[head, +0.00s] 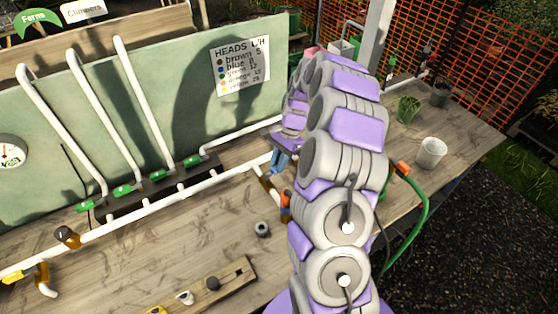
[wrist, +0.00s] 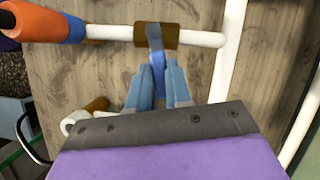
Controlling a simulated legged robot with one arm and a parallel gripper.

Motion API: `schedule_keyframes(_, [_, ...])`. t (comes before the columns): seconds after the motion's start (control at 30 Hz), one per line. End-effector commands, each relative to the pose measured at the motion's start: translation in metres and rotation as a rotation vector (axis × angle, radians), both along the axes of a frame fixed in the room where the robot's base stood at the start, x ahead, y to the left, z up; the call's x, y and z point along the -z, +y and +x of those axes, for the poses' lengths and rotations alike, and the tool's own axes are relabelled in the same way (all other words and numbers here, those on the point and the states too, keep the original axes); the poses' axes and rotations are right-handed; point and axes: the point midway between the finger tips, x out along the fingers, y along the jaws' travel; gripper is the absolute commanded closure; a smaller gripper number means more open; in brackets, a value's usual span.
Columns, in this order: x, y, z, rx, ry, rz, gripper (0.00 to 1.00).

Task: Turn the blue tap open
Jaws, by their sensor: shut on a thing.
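The blue tap (wrist: 155,38) shows in the wrist view as a blue lever on a brass-brown valve body (wrist: 172,36). The body sits on a white pipe (wrist: 205,40). The lever points across the pipe, toward my gripper. My gripper (wrist: 159,70) has its light blue fingers on both sides of the lever's end and is shut on it. In the head view my gripper (head: 277,163) is at the pipework beside my arm, and the brass valve body (head: 265,183) shows just below it. The lever itself is hidden there by my gripper and arm.
An orange fitting (wrist: 38,22) lies left on the same pipe. A grey ring (head: 261,229) lies on the bench.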

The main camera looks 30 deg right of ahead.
Motion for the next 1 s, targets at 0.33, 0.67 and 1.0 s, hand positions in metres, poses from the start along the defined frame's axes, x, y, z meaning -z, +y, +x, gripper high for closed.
schedule_keyframes(0.33, [-0.003,0.003,0.02,-0.326,-0.008,-0.01,1.0])
schedule_keyframes(0.67, [-0.003,0.016,0.033,-0.641,-0.008,-0.01,1.0])
schedule_keyframes(1.0, [-0.003,0.032,0.042,-0.96,-0.01,-0.012,1.0])
